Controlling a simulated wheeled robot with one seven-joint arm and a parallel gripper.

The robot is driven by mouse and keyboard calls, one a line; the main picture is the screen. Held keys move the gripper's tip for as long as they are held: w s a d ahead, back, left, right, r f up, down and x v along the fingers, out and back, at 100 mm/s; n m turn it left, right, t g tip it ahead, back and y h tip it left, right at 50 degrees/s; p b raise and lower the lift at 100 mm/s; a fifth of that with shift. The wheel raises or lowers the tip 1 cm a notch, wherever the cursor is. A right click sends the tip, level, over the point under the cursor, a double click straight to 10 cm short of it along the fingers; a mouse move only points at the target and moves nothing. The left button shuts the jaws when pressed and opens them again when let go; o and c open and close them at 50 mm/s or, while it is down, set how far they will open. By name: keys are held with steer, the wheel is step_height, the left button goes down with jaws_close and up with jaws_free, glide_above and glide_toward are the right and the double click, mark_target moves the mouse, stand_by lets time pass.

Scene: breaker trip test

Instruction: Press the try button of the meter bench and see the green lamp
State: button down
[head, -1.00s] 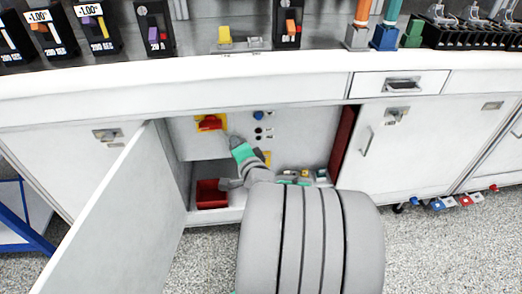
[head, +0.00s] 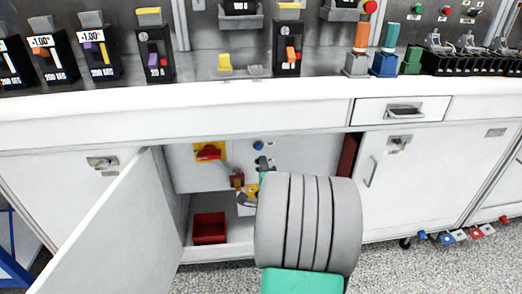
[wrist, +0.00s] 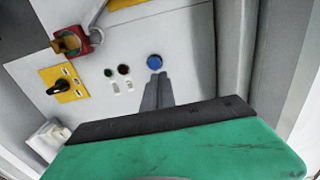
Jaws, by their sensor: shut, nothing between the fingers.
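A grey panel sits inside the open bench cabinet. Its blue push button (head: 258,145) also shows in the wrist view (wrist: 154,62). The wrist view shows a small dark green lamp or button (wrist: 108,72), looking unlit, beside a red one (wrist: 124,70). No lettering for the try button is readable. My gripper (head: 263,163) is shut and empty just below the blue button in the head view. In the wrist view its fingertips (wrist: 160,77) point at the panel beside that button; I cannot tell whether they touch the panel. My wrist hides the lower panel in the head view.
A black selector (wrist: 62,87) is on another yellow plate. A red bin (head: 209,228) stands below. The open door (head: 105,225) bounds the left.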

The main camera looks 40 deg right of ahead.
mark_target(261, 147)
steer(key=b+x, duration=0.1)
steer(key=x, duration=0.5)
steer(key=shift+w+d+f, duration=0.1)
steer(key=shift+f, duration=0.05)
steer(key=shift+w+d, duration=0.2)
steer(key=shift+w, duration=0.1)
steer(key=shift+w+d+r, duration=0.25)
steer(key=shift+w+d, duration=0.1)
steer(key=shift+w, duration=0.2)
steer(key=shift+r, duration=0.3)
steer(key=shift+s+f, duration=0.1)
steer(key=shift+s, duration=0.15)
steer(key=p+v, duration=0.1)
steer(key=v, duration=1.3)
steer(key=shift+a+f, duration=0.2)
steer(key=shift+f, duration=0.1)
